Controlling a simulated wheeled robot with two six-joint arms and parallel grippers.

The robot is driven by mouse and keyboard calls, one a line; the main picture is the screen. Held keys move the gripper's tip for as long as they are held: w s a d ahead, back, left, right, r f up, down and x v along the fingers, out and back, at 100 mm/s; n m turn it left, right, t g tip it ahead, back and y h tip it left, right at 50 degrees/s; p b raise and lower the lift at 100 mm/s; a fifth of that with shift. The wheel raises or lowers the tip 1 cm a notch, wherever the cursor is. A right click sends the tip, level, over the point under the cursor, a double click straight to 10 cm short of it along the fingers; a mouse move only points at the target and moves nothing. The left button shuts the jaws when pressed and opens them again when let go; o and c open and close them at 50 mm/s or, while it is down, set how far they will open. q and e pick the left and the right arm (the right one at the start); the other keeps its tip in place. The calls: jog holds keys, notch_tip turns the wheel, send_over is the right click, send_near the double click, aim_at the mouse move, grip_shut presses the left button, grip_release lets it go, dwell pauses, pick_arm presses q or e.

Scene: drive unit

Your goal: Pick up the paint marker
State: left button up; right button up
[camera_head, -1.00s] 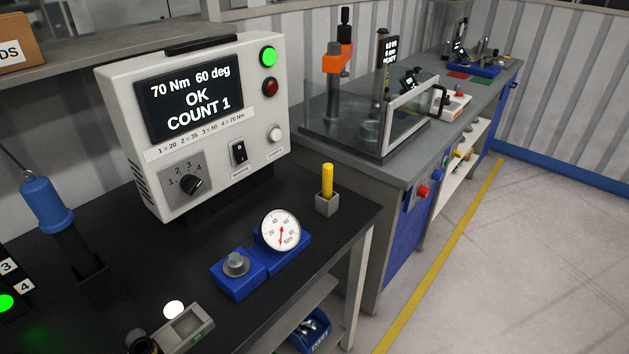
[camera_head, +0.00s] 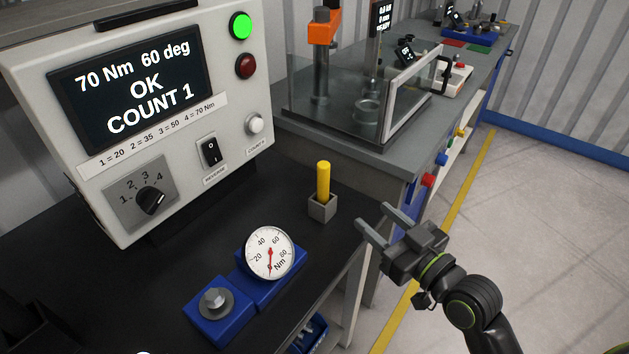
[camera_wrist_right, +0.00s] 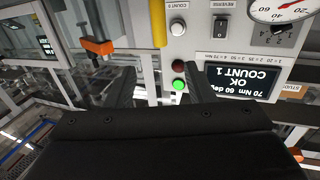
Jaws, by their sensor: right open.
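The yellow paint marker (camera_head: 323,180) stands upright in a small grey square holder (camera_head: 322,208) near the right edge of the black bench. My right gripper (camera_head: 373,216) is open and empty, to the right of the marker and apart from it, with its fingers pointing up and left in the head view. In the right wrist view, the yellow marker (camera_wrist_right: 160,22) shows at the top, partly cut off. My left gripper is in neither current view.
A white torque controller (camera_head: 130,110) stands behind and left of the marker. Blue blocks with a dial gauge (camera_head: 269,252) and a grey knob (camera_head: 215,302) lie in front. A second bench with a clear guard (camera_head: 405,90) stands behind. Floor is open at right.

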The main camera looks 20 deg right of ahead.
jog(key=p, duration=0.2)
send_near(328, 176)
jog(key=x, duration=0.5)
jog(key=shift+a+r, duration=0.15)
jog(key=shift+r, duration=0.1)
jog(key=shift+p+x, duration=0.85)
jog(key=shift+x, duration=1.95)
jog(key=shift+w+f, duration=0.25)
jog(key=shift+w, duration=0.1)
jog(key=c, duration=1)
jog(key=shift+o, duration=0.2)
jog(key=shift+r, duration=0.1)
notch_tip(328, 176, up, 10)
jog(key=shift+r+p, duration=0.2)
jog(key=shift+p, duration=0.55)
